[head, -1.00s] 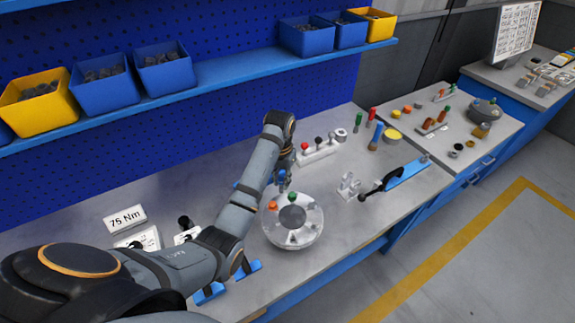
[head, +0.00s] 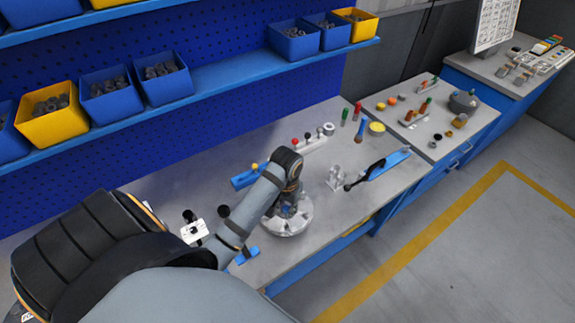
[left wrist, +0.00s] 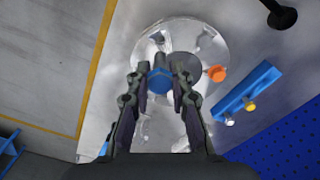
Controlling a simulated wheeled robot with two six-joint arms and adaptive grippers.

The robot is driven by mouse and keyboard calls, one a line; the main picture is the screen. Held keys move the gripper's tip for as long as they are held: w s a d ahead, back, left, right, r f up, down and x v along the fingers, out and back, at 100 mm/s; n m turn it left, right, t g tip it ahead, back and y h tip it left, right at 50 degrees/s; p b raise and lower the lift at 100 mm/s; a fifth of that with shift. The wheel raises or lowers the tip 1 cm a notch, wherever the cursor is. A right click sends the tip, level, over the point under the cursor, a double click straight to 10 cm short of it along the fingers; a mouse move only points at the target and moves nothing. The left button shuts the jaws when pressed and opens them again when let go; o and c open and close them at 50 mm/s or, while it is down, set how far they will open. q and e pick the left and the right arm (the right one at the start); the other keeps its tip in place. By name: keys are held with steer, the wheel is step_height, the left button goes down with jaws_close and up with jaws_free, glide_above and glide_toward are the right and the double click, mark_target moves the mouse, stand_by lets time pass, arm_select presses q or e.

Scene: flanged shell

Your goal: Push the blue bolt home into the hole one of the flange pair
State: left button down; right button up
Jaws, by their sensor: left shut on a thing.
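The round silver flange pair (head: 284,230) stands on the bench, partly covered by my left arm. In the left wrist view its disc (left wrist: 150,44) lies beyond the fingers, with a dark grey round centre. The blue bolt (left wrist: 160,82) has a hex head, which sits between the fingertips of my left gripper (left wrist: 160,76); the gripper is shut on it. In the head view my left gripper (head: 288,207) is over the flange. An orange bolt (left wrist: 217,73) is at the flange's edge. The blue bolt's shank and hole one are hidden, so its depth cannot be told. My right gripper is out of view.
A blue rack (left wrist: 248,92) with a yellow-headed bolt stands beside the flange. To the right are a clear bracket (head: 336,178) and a blue tool holder with a black-handled tool (head: 365,174).

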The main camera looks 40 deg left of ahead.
mark_target(287, 216)
arm_select(q)
step_height(287, 216, down, 3)
steer(key=shift+s+f+b, duration=0.1)
steer(key=shift+b, duration=0.4)
steer(key=shift+f, duration=0.6)
steer(key=shift+f+b, duration=0.3)
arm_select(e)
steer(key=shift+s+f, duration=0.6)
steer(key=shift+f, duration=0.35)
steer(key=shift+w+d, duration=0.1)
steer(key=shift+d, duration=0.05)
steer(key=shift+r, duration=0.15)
arm_select(q)
steer(key=shift+p, duration=0.7)
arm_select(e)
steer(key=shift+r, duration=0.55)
